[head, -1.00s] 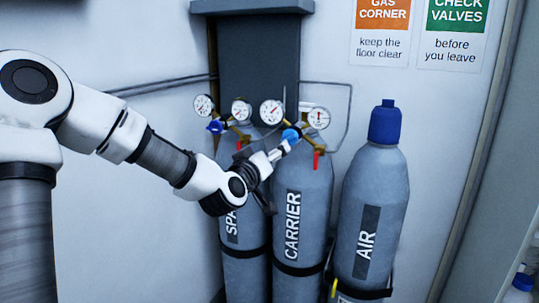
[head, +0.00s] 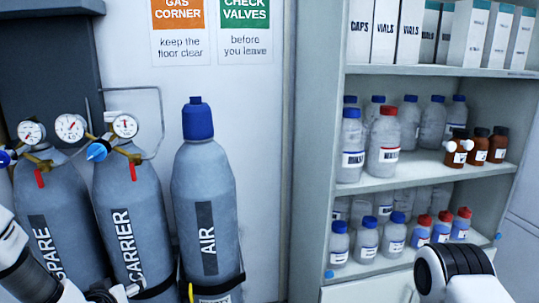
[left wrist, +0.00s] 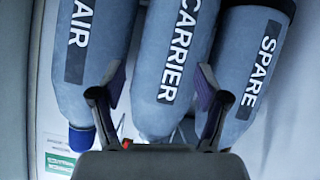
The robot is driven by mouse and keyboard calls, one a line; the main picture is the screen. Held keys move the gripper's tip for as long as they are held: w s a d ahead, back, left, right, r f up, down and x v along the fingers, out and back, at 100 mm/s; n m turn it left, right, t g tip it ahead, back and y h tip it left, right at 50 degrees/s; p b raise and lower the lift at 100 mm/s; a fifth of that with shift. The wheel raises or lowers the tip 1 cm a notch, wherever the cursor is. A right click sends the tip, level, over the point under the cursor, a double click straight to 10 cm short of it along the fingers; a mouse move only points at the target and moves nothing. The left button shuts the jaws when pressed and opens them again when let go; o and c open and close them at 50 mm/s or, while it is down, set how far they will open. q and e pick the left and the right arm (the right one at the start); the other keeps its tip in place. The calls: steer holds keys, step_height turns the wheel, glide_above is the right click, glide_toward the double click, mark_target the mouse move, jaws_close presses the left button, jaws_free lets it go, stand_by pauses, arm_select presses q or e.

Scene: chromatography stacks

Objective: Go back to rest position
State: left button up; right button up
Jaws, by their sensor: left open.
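My left gripper (head: 126,290) is low in the head view, in front of the lower part of the CARRIER cylinder (head: 128,215). In the left wrist view the jaws (left wrist: 159,90) are apart and empty, with the CARRIER cylinder (left wrist: 180,55) behind them. The blue valve knob (head: 98,151) of the CARRIER cylinder is clear of the gripper. The SPARE cylinder (head: 50,195) stands to the left and the AIR cylinder (head: 207,175) to the right. My right gripper is out of view; an arm link of mine shows at the lower right.
A shelf unit (head: 315,180) with bottles and boxes stands to the right of the cylinders. Pressure gauges (head: 70,127) and thin pipes sit above the cylinders. A bare wall strip lies between the AIR cylinder and the shelf.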

arm_select(q)
steer(key=s+d+f+m+g+h, duration=0.1)
steer(key=s+d+f+g, duration=0.1)
steer(key=s+f, duration=0.35)
steer(key=s+d+f+m+g, duration=0.1)
steer(key=s+d+f+g, duration=0.15)
steer(key=f, duration=0.65)
steer(key=s+d+f+g, duration=0.2)
steer(key=s+f, duration=0.2)
steer(key=s, duration=0.4)
steer(key=s+d+f+m+g, duration=0.1)
steer(key=s+d+f+g, duration=0.1)
steer(key=s, duration=0.6)
steer(key=s+d+f+m+g+h+b, duration=0.1)
steer(key=s+d+f+g, duration=0.1)
steer(key=s+f, duration=0.4)
steer(key=s+g, duration=0.1)
steer(key=s, duration=0.2)
steer(key=shift+d+f, duration=0.15)
steer(key=shift+f, duration=0.1)
stand_by(1.3)
